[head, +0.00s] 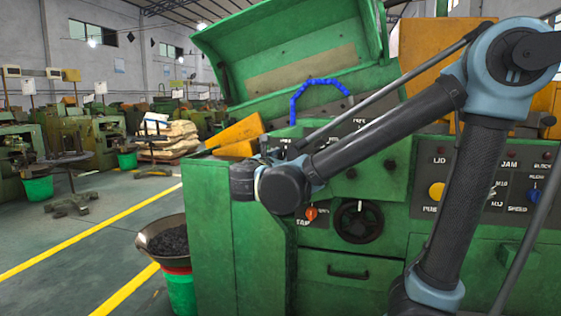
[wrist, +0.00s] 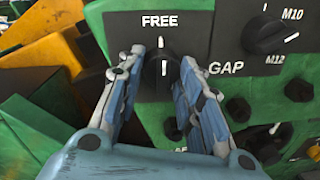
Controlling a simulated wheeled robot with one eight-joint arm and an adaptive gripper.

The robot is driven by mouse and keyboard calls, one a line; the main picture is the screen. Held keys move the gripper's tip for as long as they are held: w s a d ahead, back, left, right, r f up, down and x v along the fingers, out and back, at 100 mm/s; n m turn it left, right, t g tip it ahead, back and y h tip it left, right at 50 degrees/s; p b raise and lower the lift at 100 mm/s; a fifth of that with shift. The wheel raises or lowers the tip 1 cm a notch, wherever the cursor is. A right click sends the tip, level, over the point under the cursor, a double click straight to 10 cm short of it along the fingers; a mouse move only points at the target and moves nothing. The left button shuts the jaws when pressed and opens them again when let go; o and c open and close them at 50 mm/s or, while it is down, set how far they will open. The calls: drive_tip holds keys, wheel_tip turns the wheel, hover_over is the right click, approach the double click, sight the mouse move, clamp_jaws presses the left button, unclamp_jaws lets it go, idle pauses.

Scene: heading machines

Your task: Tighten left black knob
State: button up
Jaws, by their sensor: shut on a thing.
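The left black knob (wrist: 162,72) shows in the wrist view on a dark plate, with "FREE" printed above it and "GAP" to its lower right. Its white pointer line points up toward "FREE". My gripper (wrist: 163,58) has one finger on each side of this knob and is shut on it. Where the fingertips touch it is hard to see. In the head view my forearm and wrist cover the knob and the gripper.
A second black knob (wrist: 264,36), marked M10 and M12, sits close on the right. The green machine (head: 212,230) also carries a black handwheel (head: 358,221), an orange-red knob (head: 311,213), a yellow button (head: 436,191) and a raised lid (head: 280,50). Open floor lies left.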

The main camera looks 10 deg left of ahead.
drive_tip(key=shift+s, duration=0.1)
drive_tip(key=shift+c, duration=0.2)
drive_tip(key=m, duration=0.7)
drive_tip(key=m+y, duration=0.1)
drive_tip(key=m, duration=1.4)
drive_tip(key=shift+d+r+g+y, duration=0.15)
drive_tip(key=shift+d+g+y, duration=0.15)
drive_tip(key=shift+y, duration=0.1)
drive_tip(key=shift+a, duration=0.1)
drive_tip(key=o, duration=1)
drive_tip(key=shift+r, duration=0.1)
drive_tip(key=shift+o, duration=0.2)
drive_tip(key=shift+s, duration=0.1)
